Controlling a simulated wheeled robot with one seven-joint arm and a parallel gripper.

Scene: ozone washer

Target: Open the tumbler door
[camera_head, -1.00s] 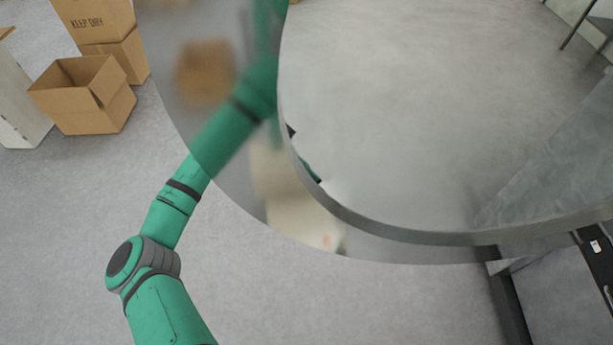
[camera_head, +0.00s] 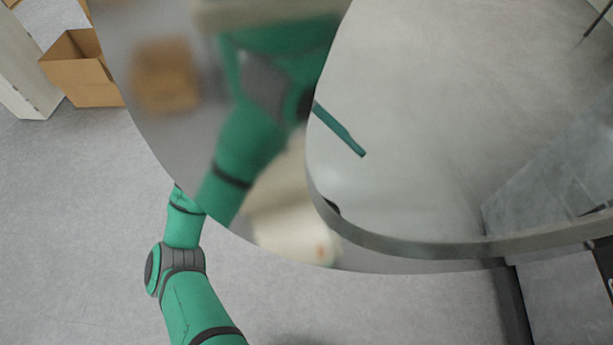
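The tumbler door (camera_head: 400,243) is a large round panel with a shiny metal rim. It fills the upper middle and right of the head view, very close to the camera. Its outer band shows blurred green arm shapes, a brown box shape and a pale shape; I cannot tell whether these are reflected or seen through it. My green arm (camera_head: 185,275) rises from the bottom left and passes out of clear sight at the door's lower left edge. A thin teal piece (camera_head: 340,130), possibly part of my gripper, shows inside the rim. Whether the gripper touches the door is hidden.
An open cardboard box (camera_head: 82,75) and a white cabinet side (camera_head: 25,75) stand at the upper left. A dark-edged grey machine part (camera_head: 560,300) is at the lower right. The grey floor (camera_head: 75,230) at lower left is clear.

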